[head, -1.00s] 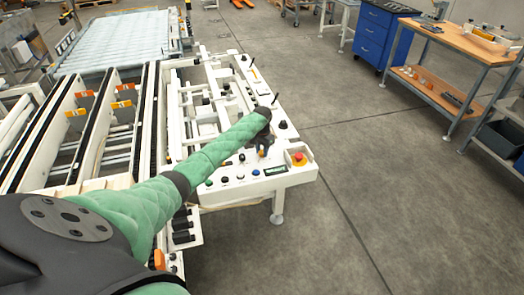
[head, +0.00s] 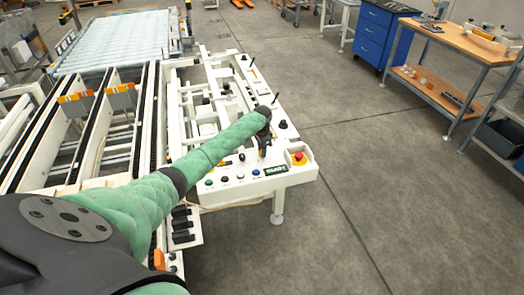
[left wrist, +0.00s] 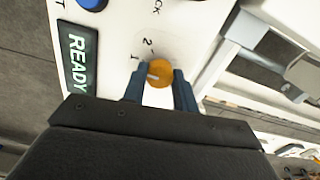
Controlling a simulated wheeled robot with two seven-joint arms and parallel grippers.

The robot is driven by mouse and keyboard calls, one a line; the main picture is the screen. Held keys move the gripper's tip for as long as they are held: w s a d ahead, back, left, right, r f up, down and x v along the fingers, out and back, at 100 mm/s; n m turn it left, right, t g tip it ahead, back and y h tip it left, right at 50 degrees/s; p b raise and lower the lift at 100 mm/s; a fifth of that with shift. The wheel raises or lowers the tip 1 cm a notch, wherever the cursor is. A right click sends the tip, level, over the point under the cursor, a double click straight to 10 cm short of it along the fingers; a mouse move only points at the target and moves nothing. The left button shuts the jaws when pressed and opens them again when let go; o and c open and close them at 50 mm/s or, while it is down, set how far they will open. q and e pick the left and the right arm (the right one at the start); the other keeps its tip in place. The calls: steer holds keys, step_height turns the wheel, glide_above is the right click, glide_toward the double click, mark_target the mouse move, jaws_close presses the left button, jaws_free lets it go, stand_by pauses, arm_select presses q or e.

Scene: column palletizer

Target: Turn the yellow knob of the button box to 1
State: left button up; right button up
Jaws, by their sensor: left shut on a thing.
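The button box (head: 228,189) is the white panel at the front corner of the machine in the head view. Its yellow knob (left wrist: 159,73) shows orange in the left wrist view, with a short white mark on the left part of its face. The printed 1 (left wrist: 134,57) is up and left of the knob, and the 2 (left wrist: 147,43) is above it. My left gripper (head: 263,150) is over the panel. In the left wrist view its two dark fingers (left wrist: 159,86) are shut on the knob, one on each side. My right gripper is not in view.
A READY display (head: 276,169), a red emergency stop (head: 299,158) and a blue button (head: 256,172) are close to the gripper. A white machine frame (head: 205,100) lies behind it. Open floor (head: 370,180) is to the right, with a workbench (head: 480,42) beyond.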

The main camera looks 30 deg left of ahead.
arm_select(q)
steer(key=shift+a+r, duration=0.1)
steer(key=shift+r, duration=0.05)
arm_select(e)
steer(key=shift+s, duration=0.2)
arm_select(q)
steer(key=o, duration=1)
steer(key=shift+c, duration=0.2)
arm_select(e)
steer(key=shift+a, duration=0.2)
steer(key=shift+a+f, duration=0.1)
arm_select(q)
steer(key=shift+r+b, duration=0.3)
step_height(320, 180, up, 6)
steer(key=shift+f+b, duration=0.1)
steer(key=shift+b, duration=0.95)
steer(key=shift+r, duration=0.65)
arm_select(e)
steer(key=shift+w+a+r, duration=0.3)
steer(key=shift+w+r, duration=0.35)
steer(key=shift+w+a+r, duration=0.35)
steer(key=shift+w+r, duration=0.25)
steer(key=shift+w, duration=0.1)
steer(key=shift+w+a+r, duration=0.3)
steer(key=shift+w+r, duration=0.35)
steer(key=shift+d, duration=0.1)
